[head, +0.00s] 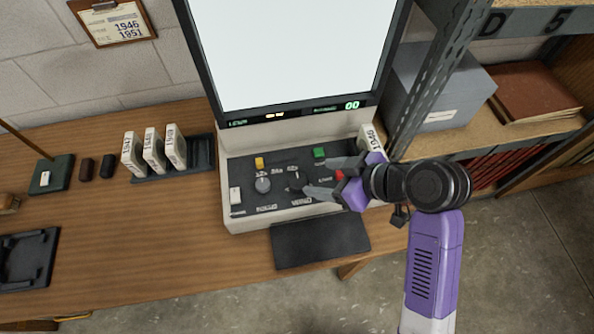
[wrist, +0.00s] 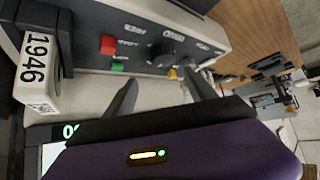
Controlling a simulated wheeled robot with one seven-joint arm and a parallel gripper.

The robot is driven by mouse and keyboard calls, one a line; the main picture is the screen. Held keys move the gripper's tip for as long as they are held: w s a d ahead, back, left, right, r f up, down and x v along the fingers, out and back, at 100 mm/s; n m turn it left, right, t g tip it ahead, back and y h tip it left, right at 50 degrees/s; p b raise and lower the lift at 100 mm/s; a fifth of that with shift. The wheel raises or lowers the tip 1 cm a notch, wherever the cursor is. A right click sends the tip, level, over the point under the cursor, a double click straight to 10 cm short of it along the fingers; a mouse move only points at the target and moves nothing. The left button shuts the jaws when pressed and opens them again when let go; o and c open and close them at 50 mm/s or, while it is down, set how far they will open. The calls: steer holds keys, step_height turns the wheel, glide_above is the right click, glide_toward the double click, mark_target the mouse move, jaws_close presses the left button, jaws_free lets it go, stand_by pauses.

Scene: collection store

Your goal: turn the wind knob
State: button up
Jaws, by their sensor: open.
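The wind knob (head: 296,184) is a dark pointer knob on the black sloped panel of the reader, above a label that appears to read WIND. It also shows in the wrist view (wrist: 164,52), upside down, just beyond the fingertips. My gripper (head: 317,177) reaches in from the right, open and empty. Its fingers point toward the knob, and the lower fingertip looks close to it. In the wrist view, my gripper (wrist: 163,84) has a finger on either side of the knob's line. A gap seems to remain, and I see no contact.
A grey knob (head: 263,185) stands left of the wind knob. A yellow button (head: 259,162), a green button (head: 319,152) and a red button (head: 339,174) surround the area. A box marked 1946 (head: 371,139) stands at the right. The lit screen (head: 295,50) rises behind.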

mark_target(299, 181)
steer(key=shift+s+a+f+n, duration=0.1)
steer(key=shift+s+f+n, duration=0.15)
steer(key=shift+s, duration=0.2)
steer(key=shift+a+f+g, duration=0.15)
steer(key=shift+g, duration=0.15)
steer(key=x, duration=0.7)
steer(key=shift+w+p, duration=0.2)
steer(key=shift+p, duration=0.1)
steer(key=c, duration=1.4)
